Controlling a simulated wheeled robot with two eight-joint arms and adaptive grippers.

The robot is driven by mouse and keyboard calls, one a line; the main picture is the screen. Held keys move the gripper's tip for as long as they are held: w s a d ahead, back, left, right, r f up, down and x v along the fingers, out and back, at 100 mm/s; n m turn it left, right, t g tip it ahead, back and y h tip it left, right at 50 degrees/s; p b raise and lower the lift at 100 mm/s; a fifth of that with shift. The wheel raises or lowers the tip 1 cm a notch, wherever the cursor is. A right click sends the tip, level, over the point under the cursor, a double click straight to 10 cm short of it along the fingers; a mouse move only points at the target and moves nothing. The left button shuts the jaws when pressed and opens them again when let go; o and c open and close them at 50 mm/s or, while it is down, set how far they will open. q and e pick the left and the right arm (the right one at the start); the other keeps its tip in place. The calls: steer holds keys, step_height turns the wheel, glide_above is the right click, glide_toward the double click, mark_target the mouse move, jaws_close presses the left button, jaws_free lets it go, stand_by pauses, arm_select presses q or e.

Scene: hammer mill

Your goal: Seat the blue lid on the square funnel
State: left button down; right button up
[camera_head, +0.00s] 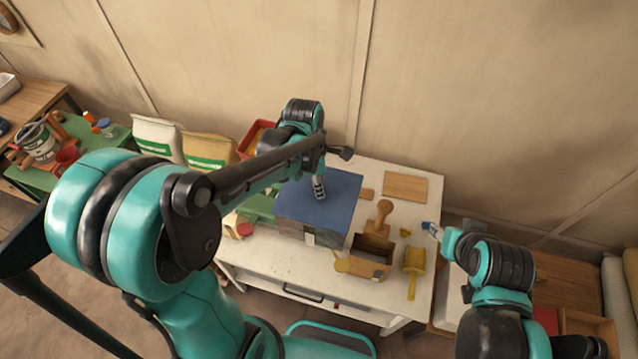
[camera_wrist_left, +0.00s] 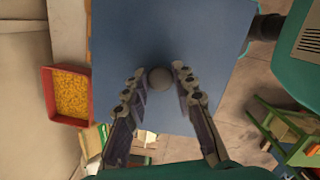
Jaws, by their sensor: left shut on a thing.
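The blue lid (camera_head: 340,198) is a flat square panel over the grey square funnel (camera_head: 291,230) on the white table. It fills the middle of the left wrist view (camera_wrist_left: 115,60). My left gripper (camera_head: 320,190) reaches down onto the lid from above. In the wrist view its fingers (camera_wrist_left: 160,77) close on a small round grey knob (camera_wrist_left: 160,79) on the lid. The lid covers the funnel's top, so I cannot tell whether it is flush or slightly raised. My right gripper (camera_head: 431,229) is apart from the lid, right of the table; its jaws are too small to read.
On the white table (camera_head: 262,257), right of the funnel, are an open wooden box (camera_head: 369,265), a wooden mallet-like tool (camera_head: 380,216), a yellow scoop (camera_head: 413,264) and a wooden board (camera_head: 406,187). A red bin of yellow grain (camera_wrist_left: 68,95) and sacks (camera_head: 158,137) stand left.

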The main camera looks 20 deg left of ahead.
arm_select(q)
steer(key=shift+f+b, duration=0.8)
steer(key=shift+b, duration=0.05)
stand_by(1.0)
steer(key=c, duration=1.2)
jaws_free()
steer(key=shift+o, duration=0.2)
steer(key=shift+r, duration=0.1)
step_height(320, 180, up, 12)
steer(key=a, duration=0.1)
steer(key=shift+s+a, duration=0.15)
steer(key=shift+s, duration=0.1)
